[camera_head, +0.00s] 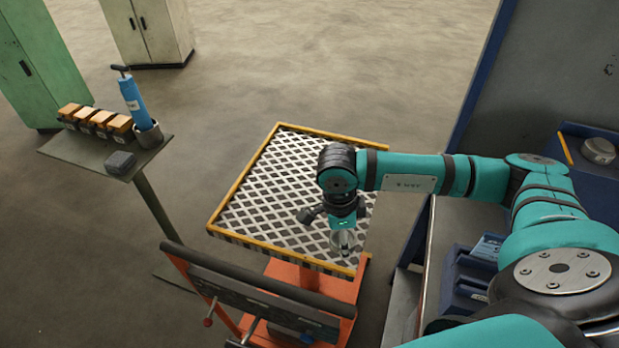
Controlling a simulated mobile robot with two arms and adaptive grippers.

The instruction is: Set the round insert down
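My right arm reaches in from the right over the mesh-topped table (262,195). My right gripper (343,232) points down over the table's front right part. A small, pale, round metallic piece, seemingly the round insert (343,244), is at its fingertips. The gripper appears shut on it, though the fingers are small and partly hidden. I cannot tell whether the piece touches the mesh. My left gripper is not in view.
The table has a raised yellow rim, with open mesh left of the gripper. A dark rail (255,293) crosses its front. A stand (88,152) at left holds several orange-topped blocks and a blue tool (133,100). Blue bins (468,278) and a grey round object (599,150) are at right.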

